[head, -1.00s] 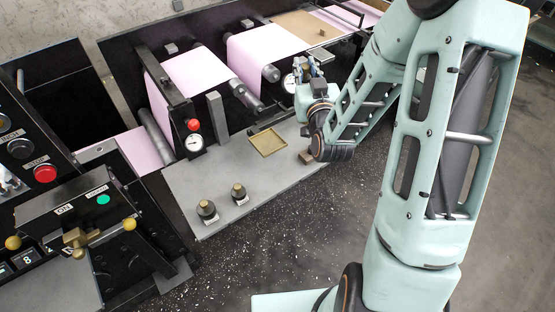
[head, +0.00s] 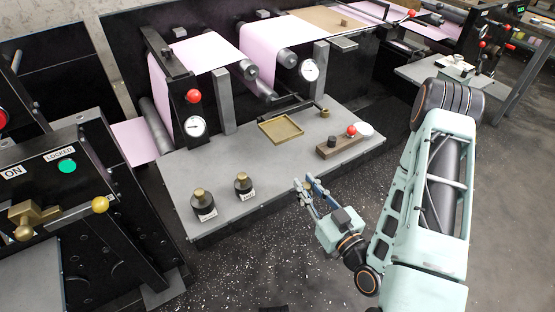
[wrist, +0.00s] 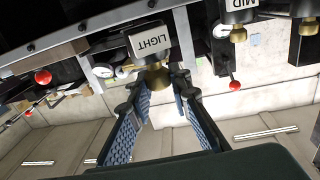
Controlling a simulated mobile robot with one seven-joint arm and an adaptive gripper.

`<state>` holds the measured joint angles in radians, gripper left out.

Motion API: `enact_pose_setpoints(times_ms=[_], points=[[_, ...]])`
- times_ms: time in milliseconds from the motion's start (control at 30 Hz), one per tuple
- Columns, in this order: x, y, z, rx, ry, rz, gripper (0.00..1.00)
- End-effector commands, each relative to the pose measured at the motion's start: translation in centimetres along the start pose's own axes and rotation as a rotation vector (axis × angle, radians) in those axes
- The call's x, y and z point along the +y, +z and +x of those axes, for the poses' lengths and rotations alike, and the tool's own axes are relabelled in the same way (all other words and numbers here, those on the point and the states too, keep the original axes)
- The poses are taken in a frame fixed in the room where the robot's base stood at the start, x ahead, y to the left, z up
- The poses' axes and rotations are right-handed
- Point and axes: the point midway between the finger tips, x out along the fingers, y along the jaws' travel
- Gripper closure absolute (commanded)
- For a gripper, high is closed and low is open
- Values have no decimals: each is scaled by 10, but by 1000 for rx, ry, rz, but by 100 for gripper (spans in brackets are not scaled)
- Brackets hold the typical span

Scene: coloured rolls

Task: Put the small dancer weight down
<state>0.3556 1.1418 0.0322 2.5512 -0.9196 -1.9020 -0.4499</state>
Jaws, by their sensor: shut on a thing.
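The small dancer weight (wrist: 145,42), labelled LIGHT, appears upside down in the wrist view, its brass knob between my fingertips. My gripper (wrist: 158,92) is shut on that knob. The wrist view shows a weight labelled MID (wrist: 238,15) and another knobbed weight (wrist: 305,25).
A brass tray (head: 281,130) lies at the back of the shelf. A wooden block (head: 340,146) with a dark cylinder, near a red ball (head: 351,130), is on its right. Gauges and posts stand behind. The shelf's front middle is clear.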

Motion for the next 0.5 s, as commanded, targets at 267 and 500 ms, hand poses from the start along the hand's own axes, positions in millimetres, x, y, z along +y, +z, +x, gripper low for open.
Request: enact_pose_setpoints(times_ms=[267,500], points=[[-3,5,29,9,-8,-6,100],[-3,6,60,9,-7,-5,100]])
